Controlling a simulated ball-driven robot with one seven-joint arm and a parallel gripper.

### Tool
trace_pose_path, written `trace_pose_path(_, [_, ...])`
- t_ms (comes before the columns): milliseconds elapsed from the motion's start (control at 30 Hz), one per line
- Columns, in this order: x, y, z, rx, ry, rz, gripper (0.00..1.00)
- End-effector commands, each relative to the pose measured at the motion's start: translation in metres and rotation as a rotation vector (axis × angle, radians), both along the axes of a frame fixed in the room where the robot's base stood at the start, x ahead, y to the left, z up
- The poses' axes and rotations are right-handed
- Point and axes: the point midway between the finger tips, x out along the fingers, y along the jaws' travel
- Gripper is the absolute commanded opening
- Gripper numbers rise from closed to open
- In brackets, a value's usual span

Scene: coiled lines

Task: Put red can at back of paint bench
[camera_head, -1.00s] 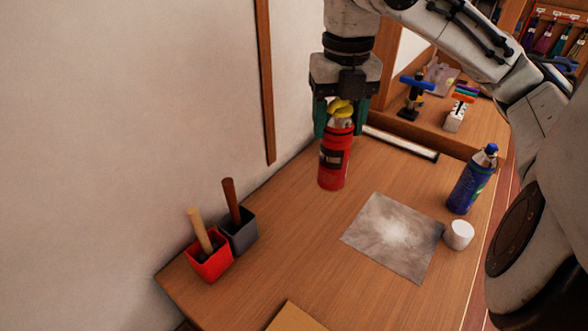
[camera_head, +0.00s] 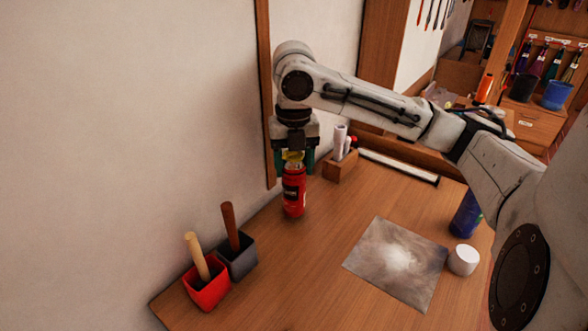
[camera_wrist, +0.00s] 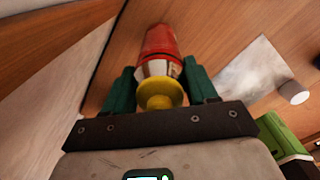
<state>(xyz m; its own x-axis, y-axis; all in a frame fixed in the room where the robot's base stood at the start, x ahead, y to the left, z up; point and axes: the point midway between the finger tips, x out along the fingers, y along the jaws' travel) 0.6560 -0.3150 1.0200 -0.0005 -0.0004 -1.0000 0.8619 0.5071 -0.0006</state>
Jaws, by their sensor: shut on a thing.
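The red can (camera_head: 294,194) with a yellow top is upright at the back of the paint bench (camera_head: 330,250), close to the wall. My gripper (camera_head: 293,160) is above it, its green fingers shut around the can's upper part. In the wrist view the red can (camera_wrist: 160,50) sits between the two green fingers of my gripper (camera_wrist: 161,85), its yellow top nearest the camera. I cannot tell for sure whether the can's base touches the bench.
A red pot (camera_head: 206,290) and a grey pot (camera_head: 238,258) with handles stand left of the can. A wooden block (camera_head: 340,167) with white rolls stands to its right. A stained sheet (camera_head: 395,262), a white cup (camera_head: 463,260) and a blue can (camera_head: 465,214) are at the right.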

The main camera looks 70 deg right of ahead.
Motion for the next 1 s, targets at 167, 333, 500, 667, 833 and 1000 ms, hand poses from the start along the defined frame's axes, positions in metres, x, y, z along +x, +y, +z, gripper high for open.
trace_pose_path(167, [-0.0003,0.0001,-0.0144,-0.001,-0.002,0.000,0.00])
trace_pose_path(333, [-0.0003,0.0001,-0.0139,-0.001,-0.002,0.000,0.00])
trace_pose_path(500, [-0.0004,0.0003,-0.0180,0.000,-0.001,0.000,0.58])
trace_pose_path(667, [-0.0005,0.0003,-0.0172,-0.001,-0.001,0.000,0.73])
trace_pose_path(833, [-0.0005,0.0003,-0.0171,-0.001,-0.001,0.000,0.83])
trace_pose_path(1000, [-0.0005,0.0002,-0.0160,-0.001,-0.001,0.000,0.83])
